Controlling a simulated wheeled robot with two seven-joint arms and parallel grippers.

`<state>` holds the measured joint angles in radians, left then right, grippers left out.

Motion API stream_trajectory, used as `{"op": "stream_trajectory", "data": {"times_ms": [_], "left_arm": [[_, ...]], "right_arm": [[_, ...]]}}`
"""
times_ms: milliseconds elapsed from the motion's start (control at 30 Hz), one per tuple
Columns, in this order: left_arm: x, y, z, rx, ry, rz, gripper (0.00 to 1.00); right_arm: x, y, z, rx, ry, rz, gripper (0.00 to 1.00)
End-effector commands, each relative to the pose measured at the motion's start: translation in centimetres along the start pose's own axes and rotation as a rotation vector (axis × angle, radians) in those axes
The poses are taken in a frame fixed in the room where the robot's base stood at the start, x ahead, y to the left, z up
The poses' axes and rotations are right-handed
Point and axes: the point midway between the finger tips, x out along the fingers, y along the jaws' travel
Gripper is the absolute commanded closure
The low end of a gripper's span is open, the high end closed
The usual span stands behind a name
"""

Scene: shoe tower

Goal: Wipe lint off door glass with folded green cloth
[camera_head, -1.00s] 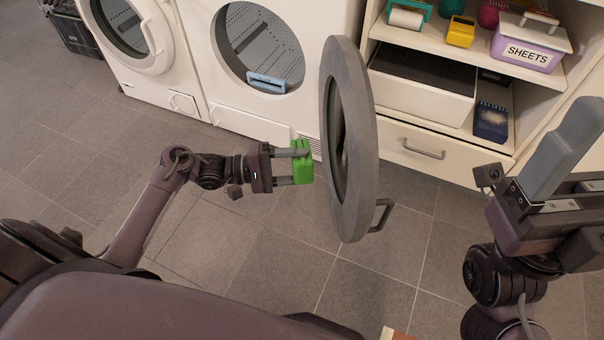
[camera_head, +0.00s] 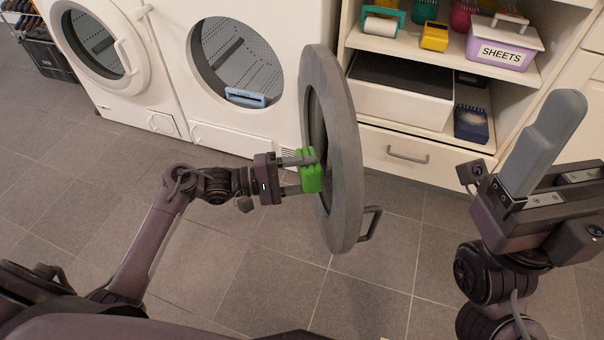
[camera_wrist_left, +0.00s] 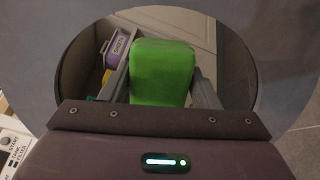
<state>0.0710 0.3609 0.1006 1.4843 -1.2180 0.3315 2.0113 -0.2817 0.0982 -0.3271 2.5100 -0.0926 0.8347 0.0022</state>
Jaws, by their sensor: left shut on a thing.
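My left gripper (camera_head: 300,175) is shut on the folded green cloth (camera_head: 311,171) and holds it at the inner side of the open round washer door (camera_head: 345,150). The cloth overlaps the door glass (camera_head: 317,122) in the head view; I cannot tell if it touches. In the left wrist view the cloth (camera_wrist_left: 162,72) stands in front of the round door glass (camera_wrist_left: 228,50). No lint can be made out on the glass. My right gripper (camera_head: 545,150) is at the right, away from the door; its finger gap is not clear.
The washer opening (camera_head: 240,65) is behind the door, with a blue item (camera_head: 245,97) at its rim. A second machine (camera_head: 95,45) stands left. A shelf unit at the right holds a SHEETS box (camera_head: 503,45). The door handle (camera_head: 371,222) juts out.

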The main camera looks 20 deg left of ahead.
Motion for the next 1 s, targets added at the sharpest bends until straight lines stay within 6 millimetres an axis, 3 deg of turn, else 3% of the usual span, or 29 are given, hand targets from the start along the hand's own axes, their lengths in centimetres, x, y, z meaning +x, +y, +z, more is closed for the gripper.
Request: {"op": "stream_trajectory", "data": {"times_ms": [1000], "left_arm": [[1.4, 0.0, -0.1, -0.001, 0.000, 0.000, 0.69]], "right_arm": [[0.6, 0.1, -0.1, 0.000, 0.000, 0.001, 0.22]]}}
